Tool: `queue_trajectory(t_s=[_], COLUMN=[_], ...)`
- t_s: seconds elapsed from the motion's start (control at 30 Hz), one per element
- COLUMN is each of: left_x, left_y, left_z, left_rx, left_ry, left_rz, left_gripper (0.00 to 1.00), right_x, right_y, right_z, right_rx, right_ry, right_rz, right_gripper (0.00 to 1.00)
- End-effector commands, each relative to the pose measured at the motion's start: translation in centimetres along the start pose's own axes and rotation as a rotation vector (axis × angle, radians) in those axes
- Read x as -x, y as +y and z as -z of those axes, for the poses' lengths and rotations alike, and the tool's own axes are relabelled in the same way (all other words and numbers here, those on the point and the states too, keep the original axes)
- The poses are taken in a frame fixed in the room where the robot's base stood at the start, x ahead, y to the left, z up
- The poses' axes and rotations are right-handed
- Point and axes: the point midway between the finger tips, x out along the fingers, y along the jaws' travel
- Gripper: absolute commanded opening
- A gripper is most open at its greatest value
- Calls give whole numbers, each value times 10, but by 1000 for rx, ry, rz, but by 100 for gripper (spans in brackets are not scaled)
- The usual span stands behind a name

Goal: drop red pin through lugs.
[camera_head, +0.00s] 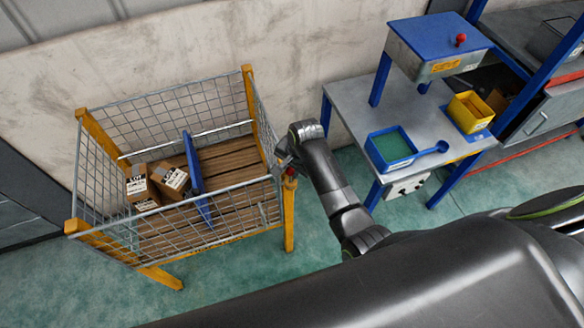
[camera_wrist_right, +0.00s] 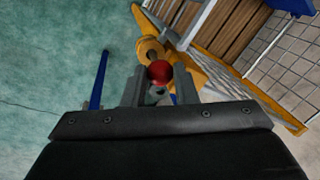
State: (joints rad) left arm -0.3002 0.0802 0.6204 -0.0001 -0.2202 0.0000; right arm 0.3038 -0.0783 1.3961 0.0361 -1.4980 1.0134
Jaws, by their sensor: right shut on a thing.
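The red pin shows as a round red head (camera_wrist_right: 159,73) between the two fingers of my right gripper (camera_wrist_right: 159,88) in the right wrist view. In the head view its red head (camera_head: 291,171) is at the top of the mesh crate's near right yellow post (camera_head: 289,215). My right gripper (camera_head: 284,160) is shut on the pin beside that post. A yellow rounded lug (camera_wrist_right: 151,48) lies just beyond the red head in the wrist view. The pin's shaft is mostly hidden, so I cannot tell whether it is inside the lugs. My left gripper is not in view.
The mesh crate (camera_head: 165,235) holds cardboard boxes (camera_head: 138,182) and a blue panel (camera_head: 193,175). To the right, a workbench (camera_head: 345,99) carries a blue tray (camera_head: 390,147), a yellow bin (camera_head: 470,111) and a box with a red knob (camera_head: 460,39). Green floor lies between.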

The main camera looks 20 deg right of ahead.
Motion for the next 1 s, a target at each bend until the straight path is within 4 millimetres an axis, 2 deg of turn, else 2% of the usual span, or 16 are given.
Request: queue_trajectory(t_s=[0.03,0.43,0.5,0.77,0.97,1.0], left_x=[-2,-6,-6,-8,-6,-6], left_y=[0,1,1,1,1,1], left_z=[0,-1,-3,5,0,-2], left_rx=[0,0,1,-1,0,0], left_ry=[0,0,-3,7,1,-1], left_rz=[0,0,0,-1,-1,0], left_gripper=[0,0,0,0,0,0], right_x=[-8,-18,-20,-22,-21,-21], right_y=[9,12,12,10,8,8], right_z=[-4,-6,-6,-4,-3,-3], right_rx=[-4,-4,-4,-2,-1,-1], right_ry=[-15,-17,-16,-9,-6,-6], right_rz=[-21,-24,-22,-11,-8,-8], right_gripper=[4,4,0,0,0,31])
